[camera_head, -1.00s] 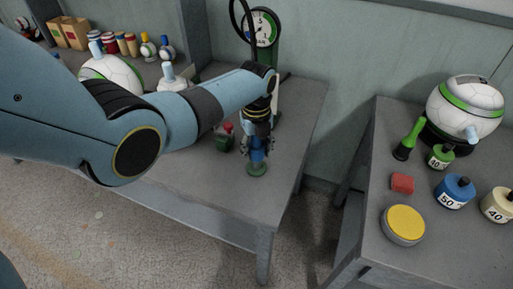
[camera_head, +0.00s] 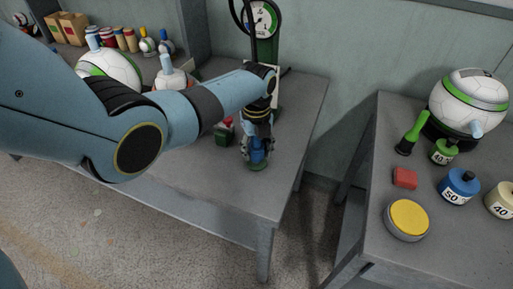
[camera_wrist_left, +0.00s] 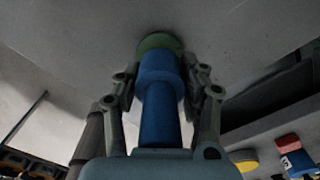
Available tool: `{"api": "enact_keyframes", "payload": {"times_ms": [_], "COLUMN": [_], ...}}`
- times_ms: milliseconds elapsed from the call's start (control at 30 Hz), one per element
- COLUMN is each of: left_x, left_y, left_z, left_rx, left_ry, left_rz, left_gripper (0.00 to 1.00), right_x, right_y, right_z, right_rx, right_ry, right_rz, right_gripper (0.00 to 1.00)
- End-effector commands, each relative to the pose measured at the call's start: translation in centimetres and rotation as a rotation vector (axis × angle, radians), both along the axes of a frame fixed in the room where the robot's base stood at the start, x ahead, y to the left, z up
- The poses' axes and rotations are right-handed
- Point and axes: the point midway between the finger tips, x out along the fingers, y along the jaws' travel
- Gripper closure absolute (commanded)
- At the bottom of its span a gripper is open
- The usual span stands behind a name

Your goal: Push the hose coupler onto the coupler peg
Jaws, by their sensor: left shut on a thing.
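The blue hose coupler (camera_head: 257,152) is upright in my left gripper (camera_head: 257,145) over the left table. In the left wrist view the coupler (camera_wrist_left: 158,110) is a blue cylinder with a wider collar, between the two fingers of the gripper (camera_wrist_left: 164,75), which are shut on it. A round green base (camera_head: 257,167), apparently that of the coupler peg, is directly below the coupler; it also shows in the left wrist view (camera_wrist_left: 160,41) at the coupler's far end. The peg's shaft is hidden, and I cannot tell how far the coupler sits over it. My right gripper is out of view.
A green and red object (camera_head: 225,131) stands just left of the gripper. A gauge (camera_head: 261,19) on a green stand is behind it. The right table (camera_head: 440,235) holds a ball, weights, a red block (camera_head: 404,178) and a yellow disc (camera_head: 408,217). The table's front right is clear.

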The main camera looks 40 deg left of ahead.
Motion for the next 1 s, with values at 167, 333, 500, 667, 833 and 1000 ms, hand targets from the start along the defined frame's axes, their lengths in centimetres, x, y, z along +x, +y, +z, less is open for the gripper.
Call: {"api": "enact_keyframes", "payload": {"times_ms": [167, 333, 500, 667, 833, 1000], "left_x": [0.0, 0.0, 0.0, 0.0, 0.0, 0.0], "left_y": [0.0, 0.0, 0.0, 0.0, 0.0, 0.0], "left_z": [-0.5, -0.9, -1.4, -1.8, -1.6, -1.6], "left_rx": [0.000, 0.000, 0.000, 0.000, 0.000, 0.000], "left_ry": [0.000, 0.000, 0.000, 0.000, 0.000, 0.000], "left_rz": [0.000, 0.000, 0.000, 0.000, 0.000, 0.000], "left_gripper": [0.96, 0.96, 0.96, 0.96, 0.37, 0.32], "right_x": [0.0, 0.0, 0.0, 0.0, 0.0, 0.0], "right_y": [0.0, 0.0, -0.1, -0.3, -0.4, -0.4], "right_z": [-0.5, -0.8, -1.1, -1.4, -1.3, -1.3], "right_rx": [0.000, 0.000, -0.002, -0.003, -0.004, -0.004], "right_ry": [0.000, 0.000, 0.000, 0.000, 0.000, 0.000], "right_rz": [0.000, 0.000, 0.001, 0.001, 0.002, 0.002], "right_gripper": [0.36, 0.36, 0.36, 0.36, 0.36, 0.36]}}
